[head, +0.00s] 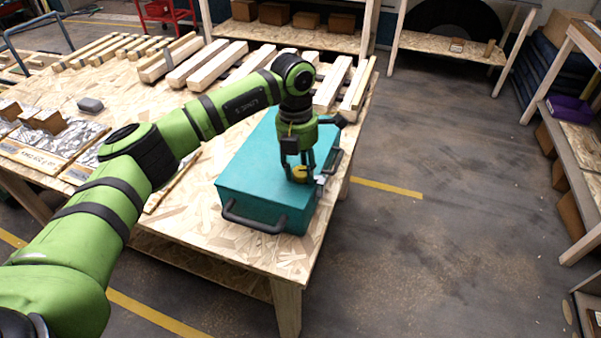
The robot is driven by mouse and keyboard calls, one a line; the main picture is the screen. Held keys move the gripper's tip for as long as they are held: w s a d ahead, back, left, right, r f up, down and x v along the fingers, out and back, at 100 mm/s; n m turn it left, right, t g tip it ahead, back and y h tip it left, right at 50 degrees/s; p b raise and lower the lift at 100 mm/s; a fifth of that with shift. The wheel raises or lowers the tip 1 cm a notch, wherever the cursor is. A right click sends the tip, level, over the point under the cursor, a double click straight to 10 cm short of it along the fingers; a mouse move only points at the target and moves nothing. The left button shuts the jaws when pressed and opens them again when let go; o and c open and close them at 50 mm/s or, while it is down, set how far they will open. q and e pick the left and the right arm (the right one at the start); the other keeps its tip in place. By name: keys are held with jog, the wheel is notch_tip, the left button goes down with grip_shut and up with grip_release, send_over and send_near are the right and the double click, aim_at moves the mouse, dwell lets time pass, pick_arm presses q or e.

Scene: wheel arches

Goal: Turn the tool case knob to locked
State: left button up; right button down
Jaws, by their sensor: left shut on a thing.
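The teal tool case (262,178) lies on the wooden table near its right corner, with a black handle (255,222) at its near side. A yellow knob (299,173) sits on the top of the case toward the right edge. My left gripper (301,174) points down over the case with its fingers around the knob, shut on it. The fingers hide part of the knob, and I cannot tell which way it is turned. My right gripper is not in view.
The wooden table (185,228) holds several light wooden bars (215,66) at the back and foil-covered boards (60,140) at the left. A grey block (90,104) lies between them. Shelves stand behind and at the right. The floor right of the table is clear.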

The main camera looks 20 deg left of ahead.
aim_at(298, 167)
pick_arm(q)
jog(key=shift+m+b, duration=0.5)
jog(key=shift+m, duration=0.7)
jog(key=o, duration=1.2)
jog(key=shift+c, duration=0.2)
jog(key=shift+r, duration=0.1)
notch_tip(298, 167, up, 12)
jog(key=shift+w+a, duration=0.35)
jog(key=shift+a, duration=0.05)
